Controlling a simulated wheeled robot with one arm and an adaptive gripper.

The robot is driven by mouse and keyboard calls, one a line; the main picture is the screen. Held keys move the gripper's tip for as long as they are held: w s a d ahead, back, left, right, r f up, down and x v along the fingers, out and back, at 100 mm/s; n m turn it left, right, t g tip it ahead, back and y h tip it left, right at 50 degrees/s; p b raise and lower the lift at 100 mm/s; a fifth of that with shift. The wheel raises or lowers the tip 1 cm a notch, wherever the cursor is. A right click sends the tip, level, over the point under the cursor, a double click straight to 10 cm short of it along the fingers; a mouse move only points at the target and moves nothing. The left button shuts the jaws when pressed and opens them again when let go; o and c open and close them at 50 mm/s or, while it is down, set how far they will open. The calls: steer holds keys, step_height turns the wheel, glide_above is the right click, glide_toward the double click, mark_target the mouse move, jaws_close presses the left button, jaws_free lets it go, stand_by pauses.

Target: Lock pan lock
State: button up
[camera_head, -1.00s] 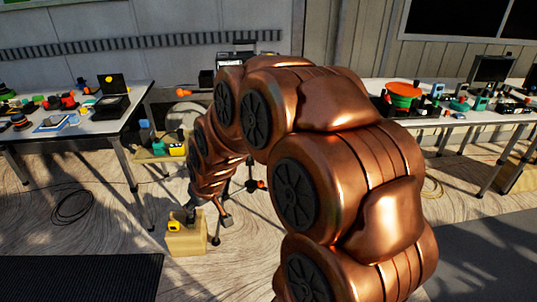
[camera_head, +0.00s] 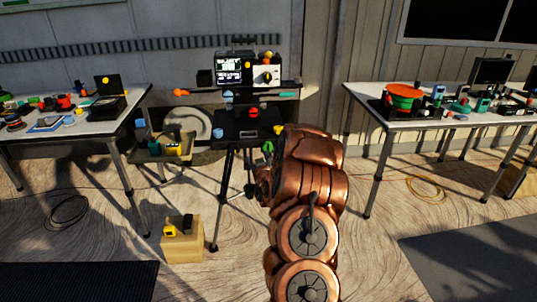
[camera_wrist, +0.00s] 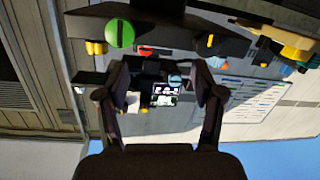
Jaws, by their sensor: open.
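The video cart stands in the middle of the head view, a black tripod (camera_head: 229,185) carrying a monitor (camera_head: 229,69) and a control box. A green round knob (camera_head: 268,146) is at the lower right of its black head, with a red knob (camera_head: 253,112) above. No label shows which knob is the pan lock. In the wrist view the slotted green knob (camera_wrist: 120,33) is upper left, beyond the fingertips, with the red part (camera_wrist: 145,51) beside it. My gripper (camera_wrist: 163,88) is open and empty, pointing at the cart from below. In the head view my arm hides it.
A table (camera_head: 75,125) with many small items stands left, another table (camera_head: 400,122) right. A low stand (camera_head: 150,155) is left of the cart. A cardboard box (camera_head: 183,247) sits on the floor near the tripod legs.

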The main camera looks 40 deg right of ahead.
steer(key=h, duration=0.2)
glide_toward(268, 149)
steer(key=x, duration=0.2)
steer(key=shift+m, duration=0.3)
steer(key=shift+p+x, duration=0.35)
steer(key=shift+x, duration=3.3)
steer(key=shift+r, duration=0.15)
steer(key=shift+c, duration=0.4)
steer(key=c, duration=1.1)
steer(key=shift+o, duration=0.2)
